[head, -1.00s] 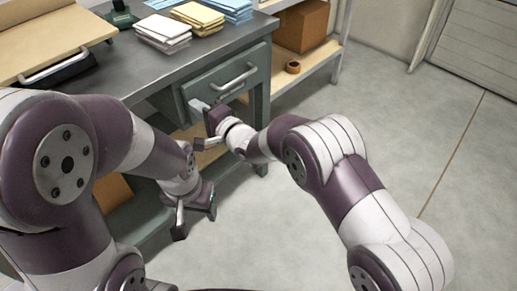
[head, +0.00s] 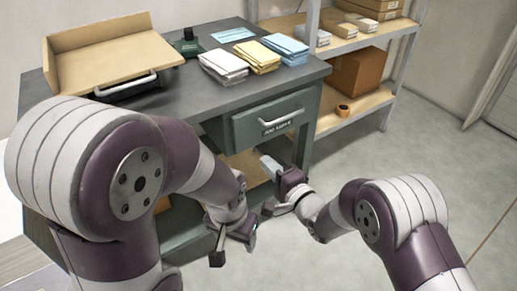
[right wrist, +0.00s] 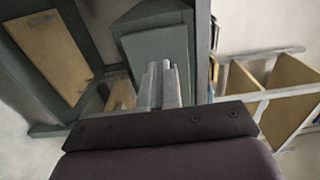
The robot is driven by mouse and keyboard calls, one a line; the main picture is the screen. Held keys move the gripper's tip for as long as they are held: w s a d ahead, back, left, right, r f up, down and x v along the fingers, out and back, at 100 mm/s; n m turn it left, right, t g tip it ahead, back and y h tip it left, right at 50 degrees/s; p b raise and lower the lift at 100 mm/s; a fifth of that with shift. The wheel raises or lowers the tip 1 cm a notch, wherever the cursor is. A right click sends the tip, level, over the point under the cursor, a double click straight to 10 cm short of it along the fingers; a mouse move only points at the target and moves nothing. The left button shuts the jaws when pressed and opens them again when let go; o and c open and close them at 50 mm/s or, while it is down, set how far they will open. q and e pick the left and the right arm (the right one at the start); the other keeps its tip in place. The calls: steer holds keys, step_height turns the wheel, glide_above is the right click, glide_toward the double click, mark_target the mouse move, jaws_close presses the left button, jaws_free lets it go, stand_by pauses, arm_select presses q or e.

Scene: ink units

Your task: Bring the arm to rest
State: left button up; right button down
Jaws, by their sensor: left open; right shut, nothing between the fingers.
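My left gripper (head: 232,250) hangs open and empty in front of the desk, low in the head view. My right gripper (head: 268,163) is shut and empty, below the drawer (head: 262,122) and in front of the desk's open lower space. In the right wrist view its two fingers (right wrist: 160,80) lie side by side with nothing between them.
The grey desk (head: 198,97) carries white, yellow and blue paper stacks, a dark green stand (head: 188,44) and a tan tray (head: 110,65). A shelf (head: 375,102) at the right holds a cardboard box (head: 360,75) and tape roll (head: 343,111). Floor at right is clear.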

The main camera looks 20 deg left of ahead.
steer(key=s+d+f+n+g+h, duration=0.45)
steer(key=d+f+n+h, duration=0.35)
steer(key=d+f+h, duration=0.5)
steer(key=s+d+r+n+g+h, duration=0.1)
steer(key=s+d+r+g, duration=0.2)
steer(key=s+d, duration=0.5)
steer(key=s+d+r+n+g+h, duration=0.1)
steer(key=s+d+r+g, duration=0.2)
steer(key=s+d, duration=0.5)
steer(key=d+r+m+p, duration=0.1)
steer(key=d+r+p, duration=0.2)
steer(key=r+p, duration=1.3)
steer(key=w+d+r+m+t+p, duration=0.1)
steer(key=d+r+p, duration=0.2)
steer(key=r+p, duration=1.4)
step_height(320, 180, up, 3)
steer(key=shift+d+r+m, duration=0.1)
steer(key=shift+d+m, duration=0.15)
steer(key=shift+m, duration=0.05)
